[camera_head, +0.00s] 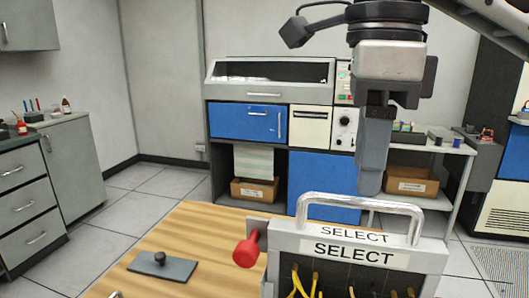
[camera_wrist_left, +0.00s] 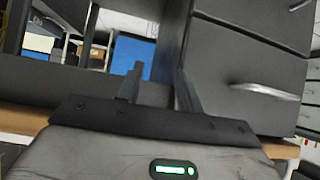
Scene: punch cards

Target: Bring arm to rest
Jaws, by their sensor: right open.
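My right gripper (camera_head: 370,186) hangs down in the head view from the upper right, its fingers seen edge-on. It is open, with nothing seen in it, and appears just above or behind the silver handle of the SELECT panel (camera_head: 348,250). My left gripper (camera_wrist_left: 159,72) shows in the left wrist view with its two fingers apart and nothing between them. The left arm does not show in the head view.
The panel has a red knob (camera_head: 246,252) on its left side and yellow cables in front. A grey plate with a black knob (camera_head: 160,262) lies on the wooden table (camera_head: 205,225). A blue-doored cabinet (camera_head: 245,121) stands behind; grey drawers (camera_wrist_left: 255,60) appear close in the left wrist view.

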